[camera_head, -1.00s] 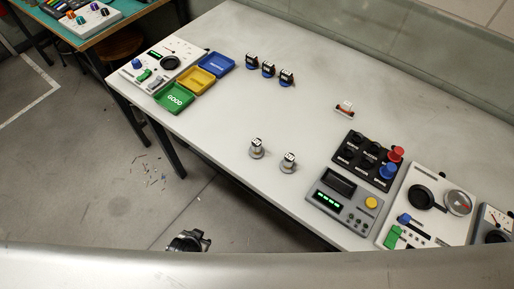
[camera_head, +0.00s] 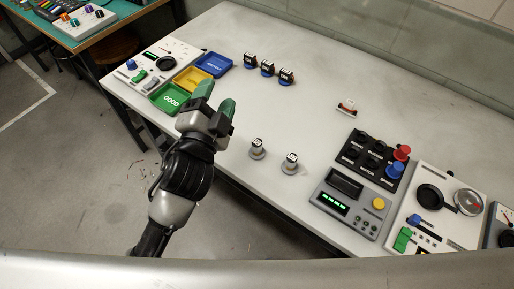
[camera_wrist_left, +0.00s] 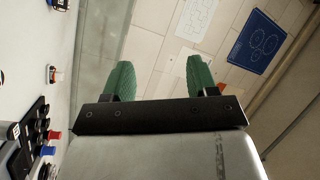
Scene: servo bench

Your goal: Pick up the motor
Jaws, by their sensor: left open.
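Two small silver cylinders with white labelled tops, which look like motors, stand upright near the bench's front edge: the left one (camera_head: 257,149) and the right one (camera_head: 291,163). Three dark blue and black units (camera_head: 267,68) stand in a row further back; I cannot tell whether these are motors too. My left gripper (camera_head: 216,97) is open and empty, its green fingers pointing up and away, left of the silver cylinders and in front of the green tray. In the left wrist view the open green fingers (camera_wrist_left: 160,63) have nothing between them. My right gripper is not in view.
Green (camera_head: 168,99), yellow (camera_head: 184,77) and blue (camera_head: 219,60) trays lie at left beside a white panel (camera_head: 139,73). At right are a black rack (camera_head: 345,163) with red and blue knobs, a grey tester (camera_head: 334,211) and another white panel (camera_head: 427,244). The middle of the bench is clear.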

